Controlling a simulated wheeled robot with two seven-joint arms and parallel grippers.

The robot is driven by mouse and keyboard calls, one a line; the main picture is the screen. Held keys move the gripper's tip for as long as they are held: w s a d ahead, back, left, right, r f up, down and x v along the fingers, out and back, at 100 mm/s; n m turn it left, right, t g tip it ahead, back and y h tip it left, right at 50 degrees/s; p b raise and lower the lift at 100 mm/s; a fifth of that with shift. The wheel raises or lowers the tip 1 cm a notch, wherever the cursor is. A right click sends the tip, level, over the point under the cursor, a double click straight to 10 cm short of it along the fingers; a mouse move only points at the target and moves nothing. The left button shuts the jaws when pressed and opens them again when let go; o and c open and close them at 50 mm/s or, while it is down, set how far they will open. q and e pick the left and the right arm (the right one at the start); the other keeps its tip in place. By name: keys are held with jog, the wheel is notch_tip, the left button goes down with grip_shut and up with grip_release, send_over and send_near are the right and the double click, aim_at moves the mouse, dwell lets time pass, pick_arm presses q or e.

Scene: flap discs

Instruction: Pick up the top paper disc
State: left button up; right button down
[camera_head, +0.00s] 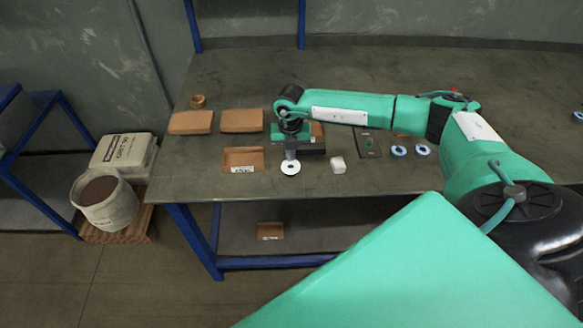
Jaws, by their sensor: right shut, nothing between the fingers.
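A white round paper disc (290,169) with a small dark centre lies near the front edge of the table. Whether it is one disc or a stack is too small to tell. My right arm reaches in from the right, and its gripper (290,154) points down just above the far side of the disc. The gripper is shut and empty. Whether its tips touch the disc cannot be told. My left gripper is not in view.
A dark plate (368,143) and blue-white rings (398,150) lie further right.

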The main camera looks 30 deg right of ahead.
aim_at(291, 166)
jog(key=shift+f+b, duration=0.4)
jog(key=shift+f, duration=0.15)
jog(key=shift+s+a+f+p, duration=0.1)
jog(key=shift+s+a+p, duration=0.35)
jog(key=shift+s, duration=0.45)
dwell(0.8)
jog(key=shift+r+p, duration=1.55)
jog(key=shift+r, duration=1.5)
